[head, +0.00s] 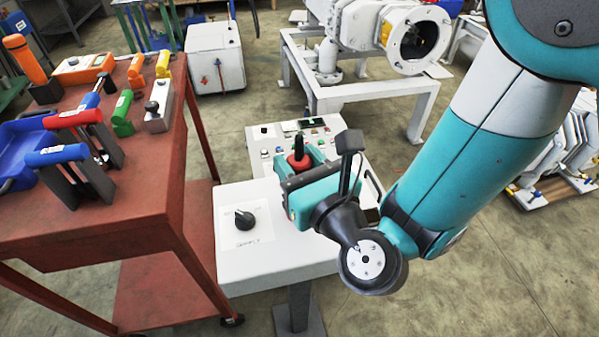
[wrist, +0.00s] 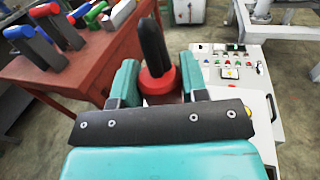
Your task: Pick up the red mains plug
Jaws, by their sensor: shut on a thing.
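The red mains plug (head: 299,161) has a red round base and a black upright handle. In the head view it stands between the fingers of my gripper (head: 301,165), above the white control stand. The wrist view shows the plug (wrist: 157,82) upright between the two teal fingers of my gripper (wrist: 158,84), which are shut on it. The plug's underside is hidden by the gripper body, so I cannot tell whether it touches the panel.
A red tool table (head: 120,215) with several coloured-handled tools stands close on the left. A white machine frame (head: 375,95) stands behind.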

